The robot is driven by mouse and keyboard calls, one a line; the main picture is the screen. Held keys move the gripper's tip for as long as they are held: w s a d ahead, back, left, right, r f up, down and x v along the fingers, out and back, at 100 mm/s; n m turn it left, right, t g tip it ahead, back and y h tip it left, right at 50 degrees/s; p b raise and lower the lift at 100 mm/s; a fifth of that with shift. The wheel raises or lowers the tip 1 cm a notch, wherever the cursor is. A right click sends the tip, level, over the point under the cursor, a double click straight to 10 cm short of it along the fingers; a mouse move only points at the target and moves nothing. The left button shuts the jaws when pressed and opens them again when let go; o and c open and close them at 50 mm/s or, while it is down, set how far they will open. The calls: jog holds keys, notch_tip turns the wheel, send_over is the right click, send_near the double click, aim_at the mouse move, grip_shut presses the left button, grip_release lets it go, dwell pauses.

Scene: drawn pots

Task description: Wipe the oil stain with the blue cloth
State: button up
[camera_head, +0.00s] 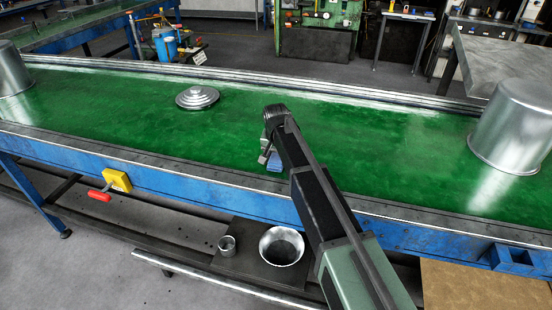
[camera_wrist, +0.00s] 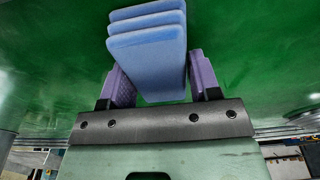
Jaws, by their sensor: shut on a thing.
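The blue cloth (camera_wrist: 148,50) is a folded stack of light-blue layers between the purple fingers of my gripper (camera_wrist: 158,85) in the wrist view. My gripper is shut on it. In the head view, a small blue part of the cloth (camera_head: 274,164) shows beside my gripper (camera_head: 268,158), over the middle of the green belt. I cannot tell whether the cloth touches the belt. No oil stain can be made out clearly; my arm hides part of the belt.
A metal lid (camera_head: 197,97) lies on the green belt (camera_head: 360,150) to the left. A large metal pot (camera_head: 515,130) stands at the right, another (camera_head: 10,72) at the far left. A metal bowl (camera_head: 282,246) and a small cup (camera_head: 227,245) sit below the belt's front edge.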

aim_at(279, 165)
jog(key=shift+w+d, duration=0.3)
jog(key=shift+w, duration=1.2)
jog(key=shift+w+d, duration=0.25)
jog(key=shift+w, duration=1.2)
jog(key=shift+w+d, duration=0.3)
jog(key=shift+w, duration=1.2)
jog(key=shift+s+d, duration=0.25)
jog(key=shift+d, duration=0.6)
jog(key=shift+s+a, duration=0.35)
jog(key=shift+s, duration=1.35)
jog(key=shift+s+a, duration=0.3)
jog(key=shift+s, duration=1.35)
jog(key=shift+s+a, duration=0.35)
jog(key=shift+s, duration=1.35)
jog(key=shift+s+a+f, duration=0.1)
jog(key=shift+s+a, duration=0.05)
jog(key=shift+s, duration=0.75)
jog(key=shift+s+a, duration=0.1)
jog(key=shift+s, duration=0.75)
notch_tip(279, 165, up, 6)
jog(key=p, duration=0.5)
jog(key=shift+w+p, duration=0.1)
jog(key=shift+p, duration=0.3)
